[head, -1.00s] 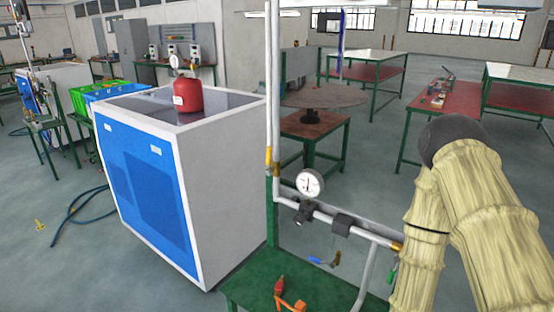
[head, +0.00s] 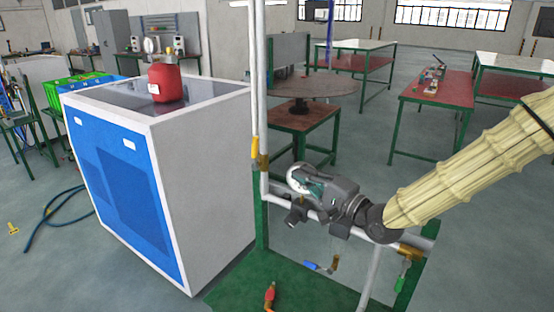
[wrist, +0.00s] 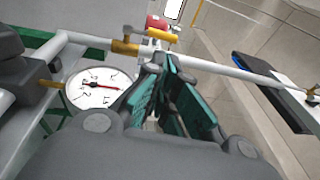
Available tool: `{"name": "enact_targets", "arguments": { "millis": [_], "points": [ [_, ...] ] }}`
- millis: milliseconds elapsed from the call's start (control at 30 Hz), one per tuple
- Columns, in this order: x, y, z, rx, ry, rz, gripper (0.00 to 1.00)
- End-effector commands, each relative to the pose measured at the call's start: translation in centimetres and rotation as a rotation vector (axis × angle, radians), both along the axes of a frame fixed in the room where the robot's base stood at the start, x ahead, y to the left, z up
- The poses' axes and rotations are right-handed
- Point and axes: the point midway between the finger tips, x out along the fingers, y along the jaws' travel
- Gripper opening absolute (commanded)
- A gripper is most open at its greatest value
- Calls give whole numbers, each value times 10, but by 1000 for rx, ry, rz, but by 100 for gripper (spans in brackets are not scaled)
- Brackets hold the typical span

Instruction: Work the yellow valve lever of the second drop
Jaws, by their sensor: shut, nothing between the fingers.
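In the head view, a yellow lever (head: 255,147) sits upright along the vertical pipe by a brass fitting (head: 263,161). In the wrist view, the yellow lever (wrist: 163,34) shows beside the brass valve (wrist: 125,46), just beyond my fingertips. My gripper (head: 305,186) is in front of the pressure gauge and hides most of it in the head view. Its teal fingers (wrist: 170,72) are shut and empty. They look apart from the lever, though the exact distance is unclear. The gauge face (wrist: 98,88) is clear in the wrist view.
The horizontal pipe (head: 283,197) runs under my gripper above a green stand (head: 250,280). Blue (head: 318,267), green (head: 402,284) and red-orange (head: 270,294) levers are lower down. A large blue-and-white cabinet (head: 205,165) stands left, with a red cylinder (head: 167,84) on top.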

Motion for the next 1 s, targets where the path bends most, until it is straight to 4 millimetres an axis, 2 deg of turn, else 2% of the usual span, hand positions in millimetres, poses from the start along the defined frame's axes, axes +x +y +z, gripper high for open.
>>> {"name": "enact_targets", "arguments": {
  "millis": [233,1000],
  "points": [
    [16,13,5,0,0,-1,0],
    [90,81,17,-1,0,-3,0]
  ]
}}
